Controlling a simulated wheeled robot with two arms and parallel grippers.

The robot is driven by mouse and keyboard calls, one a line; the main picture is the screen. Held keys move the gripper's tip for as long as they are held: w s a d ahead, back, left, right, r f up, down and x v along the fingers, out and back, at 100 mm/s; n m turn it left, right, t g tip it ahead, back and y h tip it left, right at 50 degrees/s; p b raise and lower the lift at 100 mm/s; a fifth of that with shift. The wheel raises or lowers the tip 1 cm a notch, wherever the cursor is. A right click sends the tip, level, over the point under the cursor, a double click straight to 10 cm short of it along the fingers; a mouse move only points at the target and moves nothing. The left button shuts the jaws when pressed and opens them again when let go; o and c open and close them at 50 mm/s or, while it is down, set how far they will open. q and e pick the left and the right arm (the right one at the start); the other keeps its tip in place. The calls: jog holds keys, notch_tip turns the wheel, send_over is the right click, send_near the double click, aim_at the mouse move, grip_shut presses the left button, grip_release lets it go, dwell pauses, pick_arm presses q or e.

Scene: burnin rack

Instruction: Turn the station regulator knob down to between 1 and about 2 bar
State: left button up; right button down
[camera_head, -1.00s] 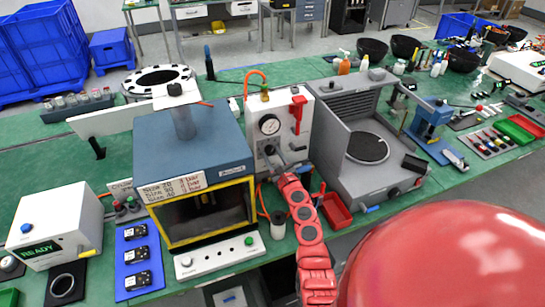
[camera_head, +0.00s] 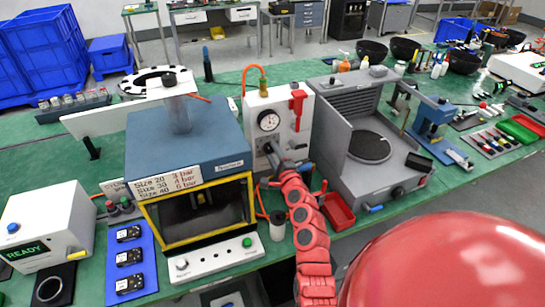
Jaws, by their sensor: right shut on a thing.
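The station regulator is on an upright white panel (camera_head: 257,101) with a round pressure gauge (camera_head: 268,120) on its front. The gauge needle is too small to read. My right gripper (camera_head: 272,152) is at the panel just below the gauge, its arm reaching up from the bottom. It is shut on the regulator knob, which is mostly hidden by the fingers. A red lever handle (camera_head: 298,104) is on the panel's upper right. My left gripper is not in view.
Left of the panel stands a blue-topped press (camera_head: 185,145) with a size-and-bar label (camera_head: 166,181). A grey machine (camera_head: 345,150) stands close on the right.

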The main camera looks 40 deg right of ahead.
jog(key=shift+n+b, duration=1.35)
jog(key=shift+n, duration=0.95)
jog(key=shift+c, duration=1.9)
grip_release()
jog(key=shift+s+a+f, duration=0.1)
jog(key=shift+s+a, duration=0.05)
jog(key=shift+s, duration=0.45)
jog(key=b+v, duration=0.4)
jog(key=v, duration=1.2)
jog(key=shift+s+a, duration=0.1)
jog(key=shift+a, duration=0.05)
